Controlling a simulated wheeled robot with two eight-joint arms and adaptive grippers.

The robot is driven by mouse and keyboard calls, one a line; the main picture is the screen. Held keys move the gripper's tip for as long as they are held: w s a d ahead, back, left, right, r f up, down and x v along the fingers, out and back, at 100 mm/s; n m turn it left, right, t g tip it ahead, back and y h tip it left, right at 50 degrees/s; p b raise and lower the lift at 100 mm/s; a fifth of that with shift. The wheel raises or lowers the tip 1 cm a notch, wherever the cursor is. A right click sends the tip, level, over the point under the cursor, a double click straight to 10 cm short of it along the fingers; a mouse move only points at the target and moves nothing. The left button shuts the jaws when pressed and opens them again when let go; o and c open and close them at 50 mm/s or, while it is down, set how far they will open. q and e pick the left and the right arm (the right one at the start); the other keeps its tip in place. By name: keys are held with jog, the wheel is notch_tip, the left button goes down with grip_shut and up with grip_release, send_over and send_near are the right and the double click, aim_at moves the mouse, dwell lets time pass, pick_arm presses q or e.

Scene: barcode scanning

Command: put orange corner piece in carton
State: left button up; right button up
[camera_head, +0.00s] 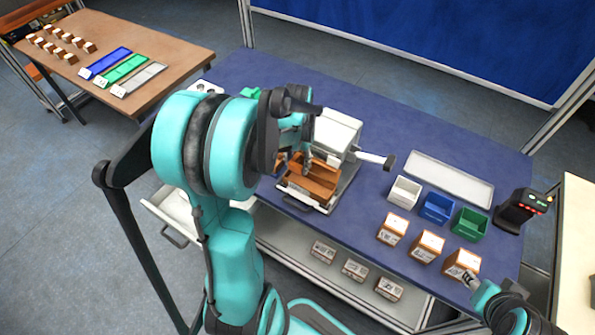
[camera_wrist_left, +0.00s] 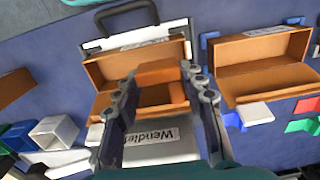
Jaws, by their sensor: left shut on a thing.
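An orange corner piece (camera_wrist_left: 160,72) is between the fingers of my left gripper (camera_wrist_left: 164,82) in the left wrist view. The gripper is shut on it, over the open brown carton (camera_wrist_left: 108,70); I cannot tell whether the piece touches the carton floor. In the head view the carton (camera_head: 318,178) sits in a light-coloured holder, and my left arm hides much of the gripper (camera_head: 302,160). My right gripper (camera_head: 471,279) is at the lower right, beside a small brown-and-white box (camera_head: 461,263); its jaws are too small to judge.
A second open carton (camera_wrist_left: 262,48) stands to the right in the wrist view. White (camera_head: 404,192), blue (camera_head: 437,207) and green bins (camera_head: 470,221) stand right of the holder. A scanner (camera_head: 521,208) is at the table's right end. A flat tray (camera_head: 450,178) lies behind the bins.

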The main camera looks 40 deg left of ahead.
aim_at(297, 172)
pick_arm(q)
notch_tip(297, 172, down, 4)
jog(key=shift+r+b, duration=0.25)
jog(key=shift+b, duration=0.35)
jog(key=shift+f, duration=0.25)
jog(key=shift+f+b, duration=0.55)
jog(key=shift+b, duration=0.05)
jog(key=o, duration=0.9)
jog(key=shift+r, duration=0.15)
